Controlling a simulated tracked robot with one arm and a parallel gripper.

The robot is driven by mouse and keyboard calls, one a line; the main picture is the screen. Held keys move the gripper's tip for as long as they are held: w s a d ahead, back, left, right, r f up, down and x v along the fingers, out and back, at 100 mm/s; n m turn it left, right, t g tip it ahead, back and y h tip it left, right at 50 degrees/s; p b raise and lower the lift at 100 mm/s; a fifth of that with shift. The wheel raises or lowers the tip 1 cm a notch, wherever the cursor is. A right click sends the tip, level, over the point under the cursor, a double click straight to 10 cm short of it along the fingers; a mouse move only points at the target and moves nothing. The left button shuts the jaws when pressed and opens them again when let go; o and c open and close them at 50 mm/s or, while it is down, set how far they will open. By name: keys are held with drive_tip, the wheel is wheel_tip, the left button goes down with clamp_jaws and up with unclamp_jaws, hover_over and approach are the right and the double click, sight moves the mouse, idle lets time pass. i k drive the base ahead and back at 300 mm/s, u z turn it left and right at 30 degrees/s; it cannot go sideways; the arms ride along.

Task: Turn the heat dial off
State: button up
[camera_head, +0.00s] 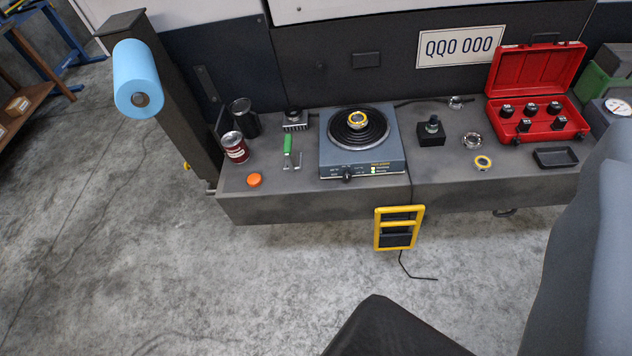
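A grey-blue hot plate (333,155) stands on the dark bench near its front edge. Its heat dial (347,176) is a small black knob on the front face, left of a small label with green marks (375,170). The dial's setting is too small to read. On the round black burner (372,134) sits a yellow-and-metal ring part (358,119). My gripper's fingertips do not show. Dark and grey-blue parts of my own body fill the bottom middle and right edge. Nothing touches the dial.
Left of the plate are a red can (235,149), an orange cap (254,180) and a green-handled tool (288,145). Right are a black block (431,135) and an open red case (536,60). A yellow-framed step (383,238) hangs below the bench. Open floor lies in front.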

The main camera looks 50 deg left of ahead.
sight(346, 176)
drive_tip(key=u, duration=0.05)
drive_tip(key=k, duration=0.5)
drive_tip(key=u, duration=0.75)
drive_tip(key=i, duration=1.05)
drive_tip(key=z, duration=0.4)
drive_tip(key=k, duration=0.75)
drive_tip(key=u, duration=0.35)
drive_tip(key=i, duration=0.45)
drive_tip(key=z, duration=0.05)
